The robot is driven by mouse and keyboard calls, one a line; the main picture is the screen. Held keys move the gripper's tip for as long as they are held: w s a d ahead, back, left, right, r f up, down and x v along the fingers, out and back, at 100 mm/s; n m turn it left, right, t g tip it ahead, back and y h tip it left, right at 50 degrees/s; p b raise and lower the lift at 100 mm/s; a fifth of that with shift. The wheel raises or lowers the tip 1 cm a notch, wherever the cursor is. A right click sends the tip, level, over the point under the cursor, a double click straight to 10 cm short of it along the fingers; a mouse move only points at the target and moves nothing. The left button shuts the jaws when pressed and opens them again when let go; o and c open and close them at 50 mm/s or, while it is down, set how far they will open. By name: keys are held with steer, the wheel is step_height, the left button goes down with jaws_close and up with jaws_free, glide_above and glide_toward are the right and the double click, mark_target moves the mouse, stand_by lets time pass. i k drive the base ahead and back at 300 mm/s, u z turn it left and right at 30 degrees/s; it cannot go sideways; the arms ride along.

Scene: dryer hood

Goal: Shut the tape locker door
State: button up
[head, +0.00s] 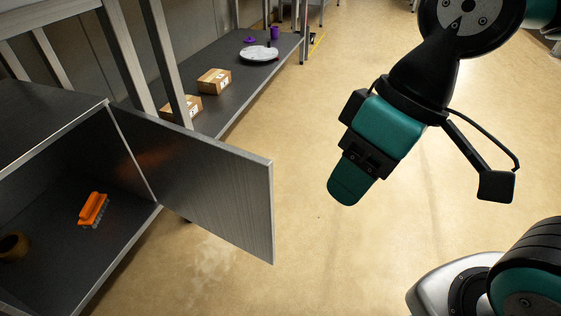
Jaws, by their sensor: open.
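The tape locker (52,128) is a dark grey metal box at the left in the head view. Its door (205,180) stands wide open, swung out to the right from the hinge side of the opening. An orange brush (93,208) and a brown tape roll (14,246) lie inside on the locker floor. My gripper (350,188) is to the right of the door, apart from it, above the bare floor. It is open and holds nothing visible; its fingers are partly hidden by its own body.
A long grey shelf (232,101) behind the door bears two cardboard boxes (214,81), a round white plate (259,54) and small purple items (274,32). A metal post (165,65) rises behind the door. The tan floor (320,235) between door and gripper is clear.

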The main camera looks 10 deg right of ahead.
mark_target(226, 191)
steer(key=z, duration=0.95)
steer(key=i, duration=2.45)
steer(key=u, duration=3.85)
